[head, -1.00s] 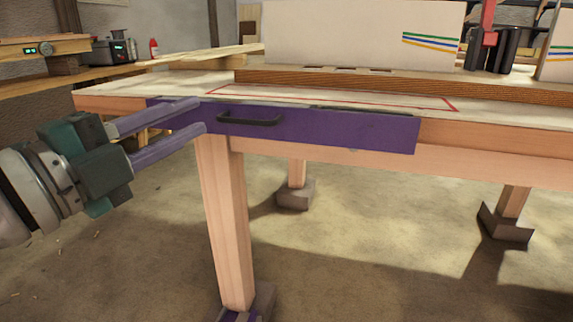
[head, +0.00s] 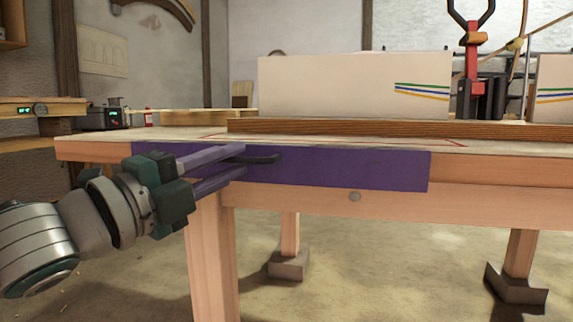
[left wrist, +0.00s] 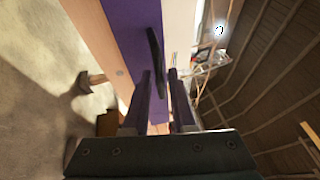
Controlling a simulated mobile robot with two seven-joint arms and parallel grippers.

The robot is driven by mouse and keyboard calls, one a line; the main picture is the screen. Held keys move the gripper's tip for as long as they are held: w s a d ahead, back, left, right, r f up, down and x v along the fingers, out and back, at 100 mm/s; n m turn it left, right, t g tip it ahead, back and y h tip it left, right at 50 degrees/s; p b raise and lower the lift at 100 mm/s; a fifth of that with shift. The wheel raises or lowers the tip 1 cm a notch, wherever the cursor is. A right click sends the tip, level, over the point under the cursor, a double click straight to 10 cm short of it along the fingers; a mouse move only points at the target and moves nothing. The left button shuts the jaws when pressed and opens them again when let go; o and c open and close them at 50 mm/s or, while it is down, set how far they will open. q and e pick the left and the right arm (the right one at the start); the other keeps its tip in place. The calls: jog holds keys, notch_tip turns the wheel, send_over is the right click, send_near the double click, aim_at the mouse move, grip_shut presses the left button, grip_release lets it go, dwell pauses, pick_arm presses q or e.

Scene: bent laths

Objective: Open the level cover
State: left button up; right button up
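The level cover is a long purple panel (head: 340,169) along the front edge of the wooden workbench, hanging flat. A black bar handle (head: 265,159) is on its left part. My left gripper (head: 245,160) reaches in from the left, its two purple fingers level with the handle. In the left wrist view, the handle (left wrist: 155,55) runs into the gap between the open fingertips (left wrist: 160,78), with the purple panel (left wrist: 127,30) beside it. I cannot tell whether a finger touches the handle. My right gripper is not in view.
The workbench (head: 90,149) has a pale top with a red outline, a wooden beam (head: 350,128) and a white board (head: 330,85) with coloured stripes. A round grey knob (head: 355,197) sits below the cover. Bench legs stand on grey feet (head: 289,264).

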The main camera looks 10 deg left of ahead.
pick_arm(q)
jog(key=shift+w+d+r, duration=0.1)
jog(key=shift+w+d, duration=0.2)
jog(key=shift+w, duration=0.3)
jog(key=shift+c, duration=0.3)
grip_shut()
